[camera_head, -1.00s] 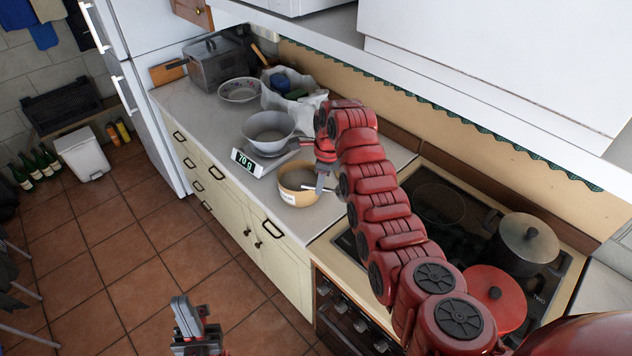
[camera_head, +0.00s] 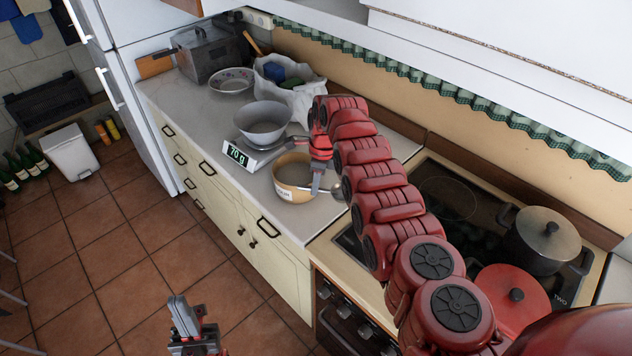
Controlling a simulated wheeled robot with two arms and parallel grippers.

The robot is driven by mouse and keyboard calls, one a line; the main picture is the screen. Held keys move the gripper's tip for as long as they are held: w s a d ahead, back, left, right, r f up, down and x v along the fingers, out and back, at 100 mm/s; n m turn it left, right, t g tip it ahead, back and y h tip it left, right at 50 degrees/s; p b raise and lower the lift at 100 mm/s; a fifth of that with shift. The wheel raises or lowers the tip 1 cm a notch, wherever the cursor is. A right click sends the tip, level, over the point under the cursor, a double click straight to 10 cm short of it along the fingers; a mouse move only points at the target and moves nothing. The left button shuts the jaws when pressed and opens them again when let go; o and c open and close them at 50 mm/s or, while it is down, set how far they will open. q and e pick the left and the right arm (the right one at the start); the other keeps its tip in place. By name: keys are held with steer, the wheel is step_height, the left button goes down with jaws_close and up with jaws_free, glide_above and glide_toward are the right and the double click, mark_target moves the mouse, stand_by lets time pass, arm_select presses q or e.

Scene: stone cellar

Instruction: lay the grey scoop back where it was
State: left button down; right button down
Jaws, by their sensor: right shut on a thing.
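My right gripper (camera_head: 317,190) points down at the right rim of the tan tub (camera_head: 290,193), which has a white label and stands on the counter. It is shut on the grey scoop (camera_head: 338,192), of which only a small grey part shows beside the fingers, at the tub's right side. The rest of the scoop is hidden or too small to make out. I cannot tell whether the scoop touches the tub or the counter. My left gripper (camera_head: 185,318) is low over the floor, away from the counter; its finger gap is unclear.
A grey bowl (camera_head: 263,129) sits on a scale (camera_head: 243,158) reading 70 g, left of the tub. Behind are a patterned bowl (camera_head: 231,84), a white bag (camera_head: 300,98) and a grey box (camera_head: 207,60). Right is the hob with a dark pot (camera_head: 543,240) and red pot (camera_head: 512,300).

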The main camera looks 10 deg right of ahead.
steer(key=shift+s+f+b, duration=0.2)
steer(key=shift+f+b, duration=0.55)
steer(key=shift+f, duration=0.45)
step_height(320, 180, down, 3)
steer(key=shift+w+f+b, duration=0.15)
steer(key=shift+b, duration=1.1)
steer(key=shift+f, duration=0.15)
steer(key=shift+f+b, duration=0.55)
steer(key=shift+b, duration=0.1)
steer(key=shift+c, duration=1.9)
jaws_free()
